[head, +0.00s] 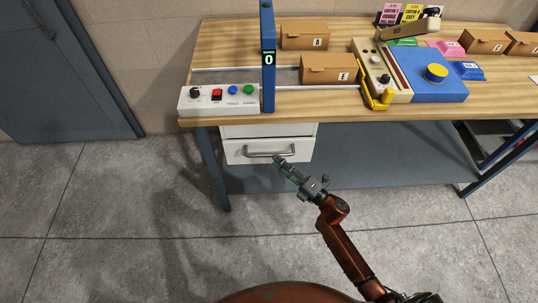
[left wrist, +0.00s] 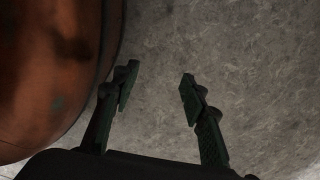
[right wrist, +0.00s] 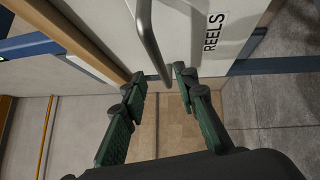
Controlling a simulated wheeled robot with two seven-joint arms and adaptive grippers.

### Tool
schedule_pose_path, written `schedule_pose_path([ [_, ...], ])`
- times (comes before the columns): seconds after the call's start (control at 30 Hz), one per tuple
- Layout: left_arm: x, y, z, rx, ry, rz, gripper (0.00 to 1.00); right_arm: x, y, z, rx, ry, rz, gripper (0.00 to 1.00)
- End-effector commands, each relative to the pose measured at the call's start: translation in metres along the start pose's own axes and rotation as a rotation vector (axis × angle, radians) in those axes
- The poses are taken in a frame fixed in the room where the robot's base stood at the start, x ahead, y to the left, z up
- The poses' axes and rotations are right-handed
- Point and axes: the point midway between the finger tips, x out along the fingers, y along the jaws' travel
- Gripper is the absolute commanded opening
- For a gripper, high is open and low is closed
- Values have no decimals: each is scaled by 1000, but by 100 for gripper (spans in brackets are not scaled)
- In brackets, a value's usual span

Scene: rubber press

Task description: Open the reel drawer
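The white reel drawer (head: 235,153) is under the left part of the workbench and looks closed in the head view. Its grey bar handle (head: 262,154) also shows in the right wrist view (right wrist: 148,38), beside a "REELS" label (right wrist: 213,32). My right gripper (head: 281,161) is at the right end of the handle. In the right wrist view its two fingertips (right wrist: 160,80) are apart, with the handle's end between them in the picture; I cannot tell whether they touch it. My left gripper (left wrist: 158,80) is open and empty above the floor, outside the head view.
The wooden workbench (head: 225,45) carries a control box (head: 219,99), a blue post (head: 268,55), cardboard boxes (head: 326,69) and a blue press unit (head: 425,90). A blue table leg (head: 213,170) stands left of the drawer. The floor in front (head: 130,200) is clear.

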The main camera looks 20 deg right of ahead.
Motion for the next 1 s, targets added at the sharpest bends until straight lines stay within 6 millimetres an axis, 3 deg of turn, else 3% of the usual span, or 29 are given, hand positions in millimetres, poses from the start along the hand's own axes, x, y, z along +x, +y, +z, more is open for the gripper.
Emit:
schedule_pose_path([
  [0.2, -5, 0, -12, -7, 0, 1, 40, 35, -2, 0, 2, 0, -2, 27],
  [0.4, -10, 0, -20, -10, 2, 1, 40, 51, -2, 0, 3, -2, -2, 27],
  [0.7, -11, 0, -21, -11, 1, 1, 40, 53, -2, 0, 4, -3, -3, 27],
  [1.0, -11, 0, -21, -10, 2, 1, 40, 53, -2, 0, 5, -2, -3, 7],
])
